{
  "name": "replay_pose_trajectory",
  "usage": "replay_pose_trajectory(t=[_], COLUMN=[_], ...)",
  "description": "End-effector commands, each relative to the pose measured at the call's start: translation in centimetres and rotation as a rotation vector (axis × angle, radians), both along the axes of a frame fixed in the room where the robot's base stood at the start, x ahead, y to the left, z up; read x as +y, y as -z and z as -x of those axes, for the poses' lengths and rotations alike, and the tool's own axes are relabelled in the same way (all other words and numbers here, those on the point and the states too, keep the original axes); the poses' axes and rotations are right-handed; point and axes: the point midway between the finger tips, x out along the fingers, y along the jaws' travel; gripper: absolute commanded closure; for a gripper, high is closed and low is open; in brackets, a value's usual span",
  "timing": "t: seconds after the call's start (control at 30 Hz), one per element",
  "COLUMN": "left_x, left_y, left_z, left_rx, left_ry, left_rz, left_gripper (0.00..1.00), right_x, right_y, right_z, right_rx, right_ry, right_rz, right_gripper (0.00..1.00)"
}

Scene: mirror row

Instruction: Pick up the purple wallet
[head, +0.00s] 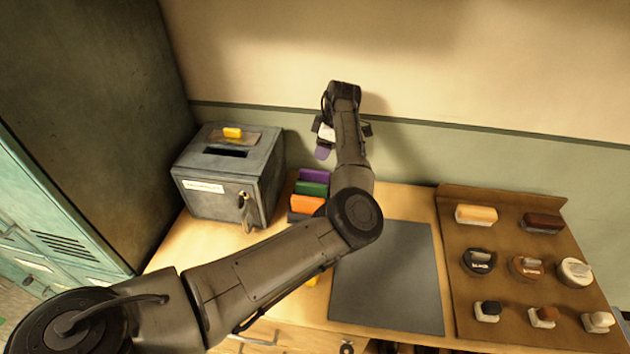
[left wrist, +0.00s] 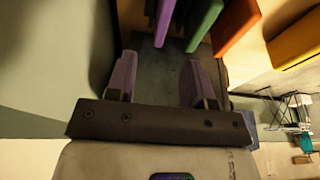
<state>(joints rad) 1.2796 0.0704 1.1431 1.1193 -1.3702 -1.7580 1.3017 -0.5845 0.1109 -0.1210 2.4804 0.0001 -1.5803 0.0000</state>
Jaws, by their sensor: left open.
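The purple wallet (head: 314,175) stands on edge at the back of a row of wallets in a dark holder, behind the green wallet (head: 312,188) and the orange wallet (head: 307,204). My left gripper (head: 325,148) is open and empty, above and behind the row near the wall. In the left wrist view, the purple wallet (left wrist: 165,22) shows just beyond my fingertips (left wrist: 159,60), roughly in line with the gap between them and apart from both. The green wallet (left wrist: 203,22) is beside it. My right gripper is out of view.
A grey metal box (head: 212,200) with a slot and keys stands left of the wallets. A grey mat (head: 388,285) lies clear to the right. A brown board (head: 460,325) with brushes and tins is farther right. My left arm hides part of the table.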

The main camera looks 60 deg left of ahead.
Motion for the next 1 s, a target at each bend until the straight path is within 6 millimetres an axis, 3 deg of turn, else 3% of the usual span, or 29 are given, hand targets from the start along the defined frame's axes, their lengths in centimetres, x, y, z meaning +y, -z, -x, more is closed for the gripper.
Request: replay_pose_trajectory(t=[0.3, 0.63, 1.0], left_x=[0.9, 1.1, 1.6], left_y=[4.9, 6.7, 10.8], left_z=[1.0, 1.4, 2.3], left_rx=[0.002, 0.001, 0.001], left_ry=[0.003, 0.004, 0.005], left_rz=[0.001, 0.001, 0.001], left_gripper=[0.52, 0.52, 0.52], right_x=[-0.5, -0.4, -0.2], right_y=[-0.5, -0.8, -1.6], right_z=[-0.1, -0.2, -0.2], right_rx=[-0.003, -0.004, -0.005], right_ry=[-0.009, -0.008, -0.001], right_rz=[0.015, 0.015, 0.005], right_gripper=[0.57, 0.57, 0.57])
